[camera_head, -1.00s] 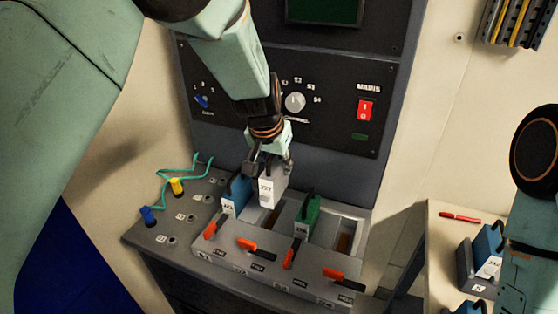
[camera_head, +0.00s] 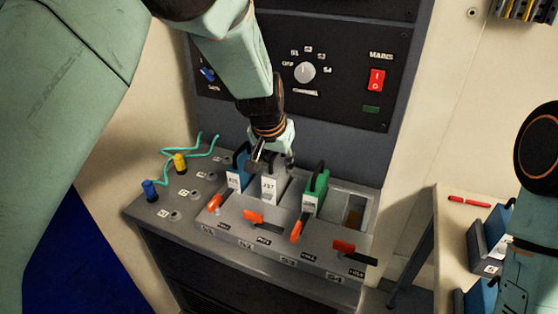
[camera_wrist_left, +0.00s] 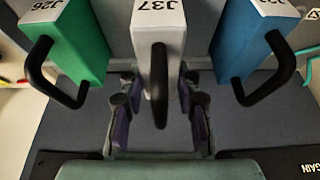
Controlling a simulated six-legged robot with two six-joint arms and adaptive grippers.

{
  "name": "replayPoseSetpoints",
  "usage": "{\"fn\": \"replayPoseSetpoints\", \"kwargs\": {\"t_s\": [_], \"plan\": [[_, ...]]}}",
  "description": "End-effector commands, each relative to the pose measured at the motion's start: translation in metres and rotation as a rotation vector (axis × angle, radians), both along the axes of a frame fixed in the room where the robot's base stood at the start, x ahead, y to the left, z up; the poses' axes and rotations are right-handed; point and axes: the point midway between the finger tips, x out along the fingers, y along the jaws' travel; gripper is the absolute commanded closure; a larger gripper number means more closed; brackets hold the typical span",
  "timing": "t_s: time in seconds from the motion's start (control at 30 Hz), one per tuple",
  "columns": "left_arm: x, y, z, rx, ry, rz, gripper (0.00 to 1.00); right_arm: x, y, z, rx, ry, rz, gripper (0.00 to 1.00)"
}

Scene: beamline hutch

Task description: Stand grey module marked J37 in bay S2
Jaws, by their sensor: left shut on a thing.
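The grey module marked J37 (camera_head: 268,188) is upright in bay S2 of the bench rack, between a blue module (camera_head: 238,172) and a green module (camera_head: 316,190). Its label sits at about the height of its neighbours' labels; its lower end is hidden in the bay. My left gripper (camera_head: 271,158) is above it and shut on it. In the left wrist view, the module (camera_wrist_left: 158,35) shows its black handle, with the finger pads (camera_wrist_left: 159,105) on either side. My right gripper is out of view; only part of that arm shows at the right.
Orange levers (camera_head: 262,219) line the rack front. Bay S4 (camera_head: 355,210) at the right is open. Yellow and blue plugs (camera_head: 180,163) with a green cable stand at the left. A control panel (camera_head: 340,85) rises behind. A side table (camera_head: 450,230) holds a red pen and more modules.

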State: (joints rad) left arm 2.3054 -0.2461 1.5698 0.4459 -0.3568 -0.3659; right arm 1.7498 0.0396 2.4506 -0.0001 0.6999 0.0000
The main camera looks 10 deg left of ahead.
Motion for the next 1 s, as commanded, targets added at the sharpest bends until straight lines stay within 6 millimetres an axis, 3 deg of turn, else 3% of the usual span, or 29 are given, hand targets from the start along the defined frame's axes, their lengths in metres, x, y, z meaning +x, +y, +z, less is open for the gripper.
{"fn": "replayPoseSetpoints", "kwargs": {"t_s": [0.6,1.0], "plan": [[0.0,0.0,-0.004,0.0,0.0,0.0,1.0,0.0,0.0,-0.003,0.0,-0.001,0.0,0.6],[0.003,-0.003,-0.003,0.003,0.004,0.0,1.0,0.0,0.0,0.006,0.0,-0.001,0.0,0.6]]}}
